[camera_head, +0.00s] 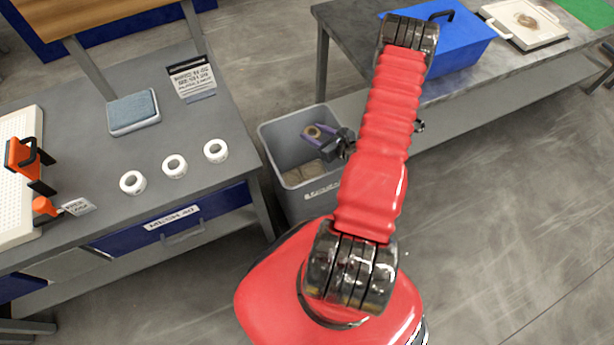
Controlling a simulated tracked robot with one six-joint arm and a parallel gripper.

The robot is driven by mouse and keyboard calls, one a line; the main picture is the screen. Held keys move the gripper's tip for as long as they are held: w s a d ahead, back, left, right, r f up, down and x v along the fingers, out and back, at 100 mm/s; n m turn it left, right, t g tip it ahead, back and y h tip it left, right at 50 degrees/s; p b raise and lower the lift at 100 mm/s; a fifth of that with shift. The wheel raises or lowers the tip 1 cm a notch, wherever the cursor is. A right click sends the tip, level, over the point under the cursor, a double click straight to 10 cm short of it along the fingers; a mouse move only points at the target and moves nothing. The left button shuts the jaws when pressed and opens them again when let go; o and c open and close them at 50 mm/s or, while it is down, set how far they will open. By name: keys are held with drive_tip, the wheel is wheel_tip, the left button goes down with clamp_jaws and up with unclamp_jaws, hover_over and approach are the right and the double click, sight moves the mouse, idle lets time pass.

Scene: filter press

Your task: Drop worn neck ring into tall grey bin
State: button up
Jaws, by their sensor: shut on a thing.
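The worn neck ring (312,132) is small, brown and round. My gripper (314,131), with purple-grey fingers, is shut on it. Gripper and ring show over the opening of the tall grey bin (288,201); their exact height above the rim is hard to judge. The bin stands on the floor between two benches, and some brownish flat pieces show inside it. My red arm hides the bin's right side.
Three white rings (174,166) stand on the left grey bench (100,195), near a blue-grey pad (133,111) and an orange tool (22,157). A blue box (455,42) and a white tray (524,24) are on the back bench. Floor at right is clear.

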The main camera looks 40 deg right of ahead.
wheel_tip(320, 180, down, 4)
drive_tip(key=shift+f, duration=0.15)
idle(0.3)
drive_tip(key=o, duration=1.1)
drive_tip(key=shift+s, duration=0.1)
drive_tip(key=v, duration=1.3)
drive_tip(key=shift+s, duration=0.25)
